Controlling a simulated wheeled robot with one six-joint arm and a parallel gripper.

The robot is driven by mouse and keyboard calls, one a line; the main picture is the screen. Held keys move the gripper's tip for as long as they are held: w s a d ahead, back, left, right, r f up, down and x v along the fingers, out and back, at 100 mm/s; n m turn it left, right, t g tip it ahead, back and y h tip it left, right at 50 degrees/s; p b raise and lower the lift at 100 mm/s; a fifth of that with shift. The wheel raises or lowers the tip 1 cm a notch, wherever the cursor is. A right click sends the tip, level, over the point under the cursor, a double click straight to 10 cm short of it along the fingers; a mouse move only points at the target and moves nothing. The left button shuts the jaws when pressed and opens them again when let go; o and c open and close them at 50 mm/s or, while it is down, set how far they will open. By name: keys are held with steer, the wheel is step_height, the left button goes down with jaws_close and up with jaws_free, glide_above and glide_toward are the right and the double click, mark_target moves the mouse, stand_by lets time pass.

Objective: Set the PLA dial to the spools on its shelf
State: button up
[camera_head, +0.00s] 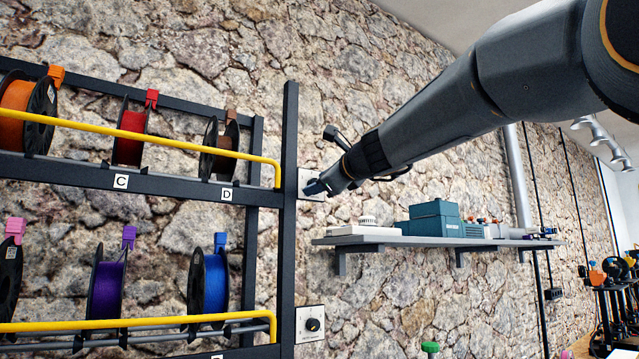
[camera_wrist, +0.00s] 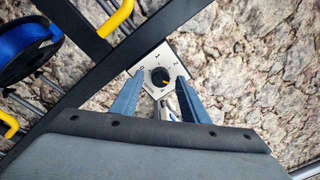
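Upper dial plate (camera_head: 307,180) is white, on the wall right of the rack post. Its dark knob (camera_wrist: 160,76) has a yellow pointer in the wrist view, with small marks around it. A lower dial (camera_head: 313,324) has a black knob on a white plate. I cannot read which is PLA. The upper shelf shows orange (camera_head: 16,100), red (camera_head: 130,138) and brown (camera_head: 222,150) spools. The lower shelf shows a pink-clipped spool (camera_head: 10,270), purple (camera_head: 107,290) and blue (camera_head: 214,282). My gripper (camera_wrist: 159,78) is at the upper dial, fingers apart on either side of the knob; contact is unclear.
The black rack post (camera_head: 289,200) stands close left of the dials. Yellow rails (camera_head: 150,143) run in front of the spools. A grey wall shelf (camera_head: 400,241) with boxes juts out at the right, below my arm. The rack's left end is outside the view.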

steer(key=b+v, duration=0.2)
steer(key=v, duration=0.6)
steer(key=shift+w+f, duration=0.1)
steer(key=shift+f, duration=0.05)
stand_by(0.5)
